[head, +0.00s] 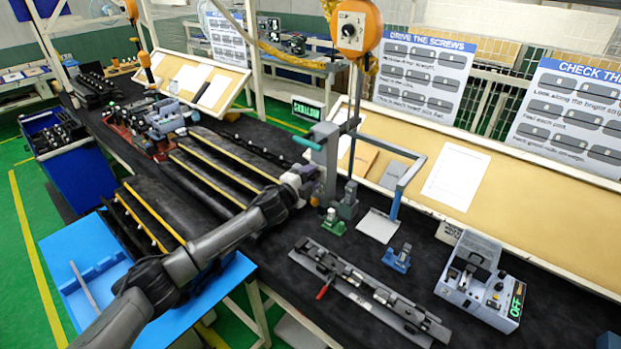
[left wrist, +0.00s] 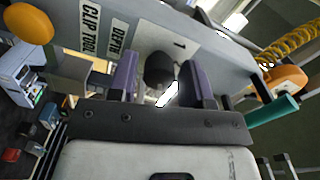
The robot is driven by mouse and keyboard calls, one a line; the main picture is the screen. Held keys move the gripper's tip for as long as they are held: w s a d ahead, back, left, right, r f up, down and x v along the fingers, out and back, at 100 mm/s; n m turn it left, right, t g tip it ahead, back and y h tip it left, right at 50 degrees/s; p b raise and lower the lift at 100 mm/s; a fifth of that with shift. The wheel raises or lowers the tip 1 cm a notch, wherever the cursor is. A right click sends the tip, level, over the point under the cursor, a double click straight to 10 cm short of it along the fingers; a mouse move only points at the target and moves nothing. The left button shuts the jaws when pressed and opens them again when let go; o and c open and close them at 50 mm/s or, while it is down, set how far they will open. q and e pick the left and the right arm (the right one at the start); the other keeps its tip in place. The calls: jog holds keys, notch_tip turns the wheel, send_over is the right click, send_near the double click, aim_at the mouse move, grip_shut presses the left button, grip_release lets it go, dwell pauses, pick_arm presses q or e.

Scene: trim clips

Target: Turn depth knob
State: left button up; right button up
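The dark round depth knob (left wrist: 160,68) shows in the left wrist view on a grey panel lettered "CLIP TOOL" and "DEPTH" (left wrist: 118,38). A "1" mark is on the panel above it. My left gripper (left wrist: 161,82) is open, its two purple fingers on either side of the knob with a visible gap each side. I cannot tell how deep the fingers reach. In the head view my left gripper (head: 312,174) is at the grey clip tool (head: 326,150) with the teal handle; the knob is hidden there. My right gripper is not in view.
A small dark sign (head: 307,110) with green letters seems to read "SHALLOW". An orange balancer (head: 350,28) hangs above the tool. A long metal fixture (head: 365,290) and a grey box reading "OFF" (head: 483,282) stand on the bench. Black trays (head: 215,165) lie left.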

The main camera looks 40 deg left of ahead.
pick_arm(q)
jog(key=shift+o, duration=0.9)
jog(key=shift+s, duration=0.1)
jog(key=shift+s, duration=0.3)
jog(key=s+b, duration=0.4)
jog(key=s, duration=0.9)
jog(key=shift+a, duration=0.15)
